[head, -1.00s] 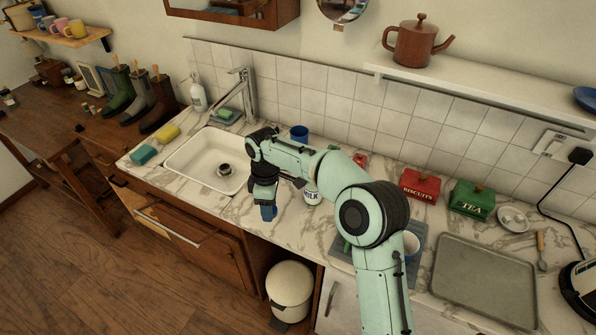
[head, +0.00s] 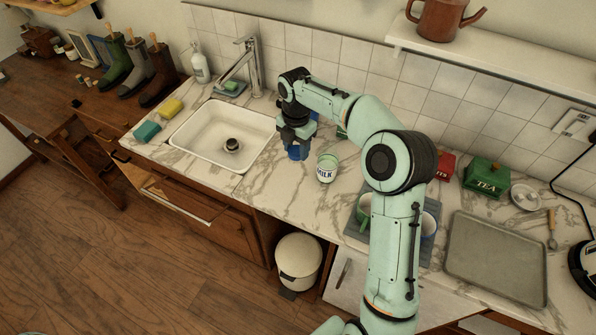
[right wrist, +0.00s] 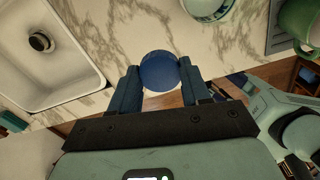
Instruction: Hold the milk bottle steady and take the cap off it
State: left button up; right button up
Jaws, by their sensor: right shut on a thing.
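A white container marked MILK (head: 326,170) stands upright on the marble counter, with a pale green, open-looking top. Part of it also shows at the top edge of the right wrist view (right wrist: 208,8). My right gripper (head: 298,147) is just left of it and apart from it. It is shut on a blue round cap (right wrist: 159,70), which sits between its two fingertips in the right wrist view. The cap also shows as a blue piece under the fingers in the head view (head: 297,153). My left gripper is not in view.
The sink (head: 193,140) is left of my right gripper. A grey tray (head: 497,258), a green TEA tin (head: 487,176) and a red tin (head: 446,166) are at the right. A mat with mugs (head: 429,222) is partly behind my arm. The counter's front edge is close.

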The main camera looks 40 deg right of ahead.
send_over(296, 177)
notch_tip(296, 177, down, 6)
jog(key=shift+r, duration=0.2)
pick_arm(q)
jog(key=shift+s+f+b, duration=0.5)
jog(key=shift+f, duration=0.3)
pick_arm(e)
jog(key=shift+f, duration=2.8)
jog(key=shift+a, duration=0.1)
jog(key=shift+f, duration=0.2)
jog(key=o, duration=1.2)
jog(key=shift+r, duration=0.15)
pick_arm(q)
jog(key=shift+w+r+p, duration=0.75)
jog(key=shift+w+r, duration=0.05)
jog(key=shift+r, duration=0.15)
pick_arm(e)
notch_tip(296, 177, up, 12)
jog(key=shift+r, duration=0.1)
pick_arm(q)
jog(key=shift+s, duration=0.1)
pick_arm(e)
jog(key=shift+s, duration=0.1)
